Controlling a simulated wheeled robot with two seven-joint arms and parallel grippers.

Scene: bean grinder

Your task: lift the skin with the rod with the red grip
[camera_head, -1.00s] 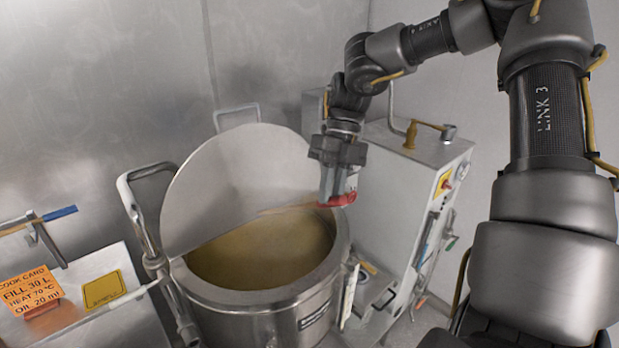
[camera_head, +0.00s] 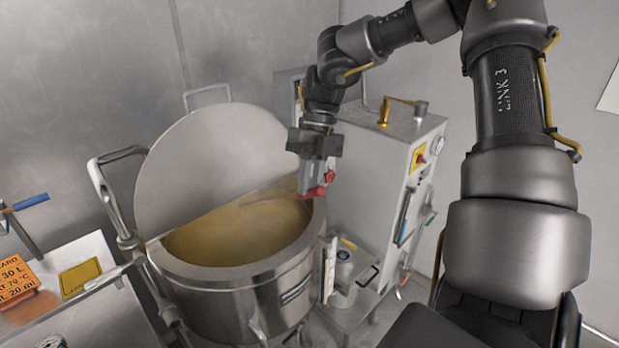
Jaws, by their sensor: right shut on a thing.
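My right gripper (camera_head: 314,184) is above the right rim of a steel kettle (camera_head: 222,305). It is shut on the red grip (camera_head: 319,191) of a rod. The rod (camera_head: 268,202) reaches left from the grip over the kettle's mouth; its far end is hard to make out. The kettle holds a yellowish-tan surface (camera_head: 225,243). I cannot tell a separate skin from the liquid. My left gripper is not in view.
The kettle's round lid (camera_head: 205,165) stands raised at its back left. A grey cabinet (camera_head: 375,165) with a brass tap is close behind and right of the gripper. An orange cook card (camera_head: 22,280) and a blue-handled lever (camera_head: 30,201) are at the left.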

